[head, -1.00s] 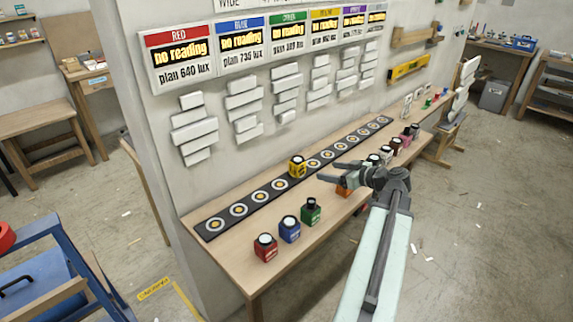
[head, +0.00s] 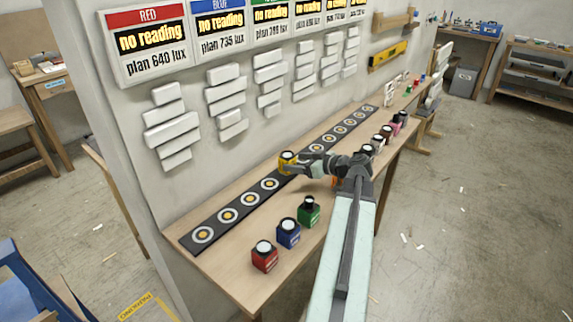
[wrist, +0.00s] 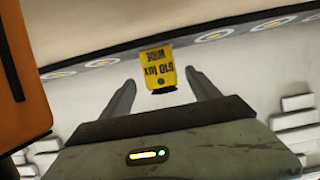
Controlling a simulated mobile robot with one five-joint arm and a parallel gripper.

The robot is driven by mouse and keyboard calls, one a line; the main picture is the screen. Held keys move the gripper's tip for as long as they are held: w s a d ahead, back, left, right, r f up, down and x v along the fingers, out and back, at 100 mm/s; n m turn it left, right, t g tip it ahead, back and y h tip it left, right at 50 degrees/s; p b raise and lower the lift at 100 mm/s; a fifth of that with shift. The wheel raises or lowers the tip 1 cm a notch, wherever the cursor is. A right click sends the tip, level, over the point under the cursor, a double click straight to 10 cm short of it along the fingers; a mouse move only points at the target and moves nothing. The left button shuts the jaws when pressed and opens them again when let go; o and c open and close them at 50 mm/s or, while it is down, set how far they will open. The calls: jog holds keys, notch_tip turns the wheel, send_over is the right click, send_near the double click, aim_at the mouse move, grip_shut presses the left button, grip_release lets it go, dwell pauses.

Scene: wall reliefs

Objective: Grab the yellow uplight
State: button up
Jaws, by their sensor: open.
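My gripper (wrist: 160,78) is open, with one finger to each side of the yellow uplight in the wrist view. The uplight sits at or just beyond the fingertips. I cannot tell whether either finger touches it.
Red (head: 264,257), blue (head: 288,233) and green (head: 309,211) uplights stand along the bench's front edge. An orange block (wrist: 22,75) is close on the left in the wrist view. Several more uplights stand farther along. The wall with white blocks (head: 171,130) rises behind the strip.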

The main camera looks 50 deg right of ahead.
aim_at(293, 161)
jog(key=b+x, duration=0.1)
jog(key=x, duration=0.4)
jog(key=shift+r, duration=0.15)
grip_shut()
notch_tip(293, 161, up, 10)
jog(key=p, duration=1)
jog(key=shift+r, duration=0.15)
